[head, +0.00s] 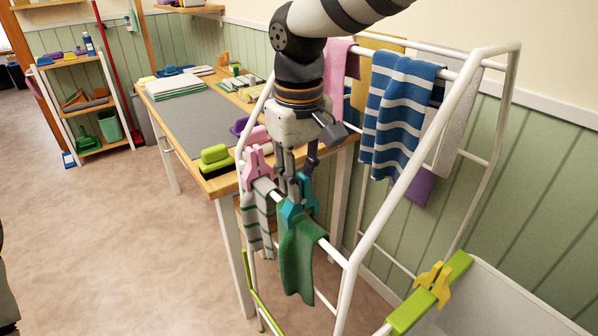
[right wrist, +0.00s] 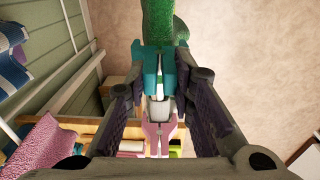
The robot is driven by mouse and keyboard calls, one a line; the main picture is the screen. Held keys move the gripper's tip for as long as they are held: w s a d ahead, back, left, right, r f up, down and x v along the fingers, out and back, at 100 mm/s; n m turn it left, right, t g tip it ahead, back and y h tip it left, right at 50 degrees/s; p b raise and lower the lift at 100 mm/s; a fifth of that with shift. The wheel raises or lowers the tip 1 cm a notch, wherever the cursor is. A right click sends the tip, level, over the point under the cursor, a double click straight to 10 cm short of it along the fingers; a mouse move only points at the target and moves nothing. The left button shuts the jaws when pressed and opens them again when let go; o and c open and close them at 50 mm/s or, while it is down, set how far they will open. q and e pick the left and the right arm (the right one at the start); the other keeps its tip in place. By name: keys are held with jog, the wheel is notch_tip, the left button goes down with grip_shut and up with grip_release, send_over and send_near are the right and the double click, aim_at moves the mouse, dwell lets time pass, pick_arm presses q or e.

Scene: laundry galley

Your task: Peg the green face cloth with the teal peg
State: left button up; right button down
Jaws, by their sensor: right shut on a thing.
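The green face cloth (head: 297,262) hangs over the near white rail of the drying rack; part of it shows at the top of the right wrist view (right wrist: 163,22). The teal peg (head: 291,213) is at the cloth's top edge, with its legs on either side of the rail, as far as I can tell. My right gripper (head: 291,190) points down from above and is shut on the teal peg, which also shows between its fingers in the right wrist view (right wrist: 151,72). My left gripper is not in view.
A pink peg (head: 256,165) holds a striped cloth (head: 258,222) close by on the same rail. A blue striped towel (head: 398,110) hangs on the rack's far side. A yellow peg (head: 435,284) sits on a green bar at right. A table (head: 205,125) stands behind.

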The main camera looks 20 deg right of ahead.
jog(key=shift+f, duration=0.25)
jog(key=shift+f, duration=0.65)
jog(key=c, duration=1.3)
grip_release()
